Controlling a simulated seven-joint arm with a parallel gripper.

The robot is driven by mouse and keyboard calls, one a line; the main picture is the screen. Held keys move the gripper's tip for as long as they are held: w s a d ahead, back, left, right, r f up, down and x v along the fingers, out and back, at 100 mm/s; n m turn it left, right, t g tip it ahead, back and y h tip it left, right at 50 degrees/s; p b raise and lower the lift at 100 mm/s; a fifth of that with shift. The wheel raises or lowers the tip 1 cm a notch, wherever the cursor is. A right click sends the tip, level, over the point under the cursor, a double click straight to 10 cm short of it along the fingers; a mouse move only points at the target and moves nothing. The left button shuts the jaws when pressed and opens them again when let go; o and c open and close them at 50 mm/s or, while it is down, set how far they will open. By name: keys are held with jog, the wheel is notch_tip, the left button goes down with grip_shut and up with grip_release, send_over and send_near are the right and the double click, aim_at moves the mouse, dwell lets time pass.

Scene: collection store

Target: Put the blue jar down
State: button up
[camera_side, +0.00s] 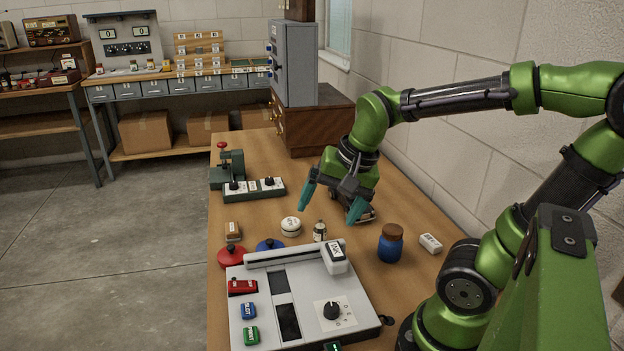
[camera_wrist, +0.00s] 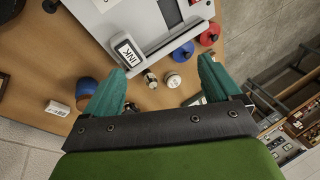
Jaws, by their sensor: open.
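The blue jar (camera_side: 390,248) with a brown lid stands upright on the wooden table (camera_side: 408,205), right of the grey-white device. In the wrist view the jar (camera_wrist: 86,90) is at left, partly hidden behind a finger. My gripper (camera_side: 331,204) is above the table, left of and farther back than the jar. It is open, with its two teal fingers spread apart. In the wrist view my gripper (camera_wrist: 163,75) shows nothing held between the fingers. The jar is apart from the gripper.
A device (camera_side: 256,311) with a dial and an INK block (camera_side: 335,257) fills the table's front. A small bottle (camera_side: 320,231), white round tin (camera_side: 291,227) and blue knob (camera_side: 269,245) stand behind it. A white block (camera_side: 430,243) lies right of the jar. A green press (camera_side: 232,165) is farther back.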

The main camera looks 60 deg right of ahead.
jog(key=s+a+r+n+t+y, duration=0.1)
jog(key=s+a+r+n+t, duration=0.1)
jog(key=a+n, duration=0.4)
jog(key=shift+a+r+n+t, duration=0.15)
jog(key=shift+r+n+t, duration=0.45)
jog(key=shift+n, duration=0.5)
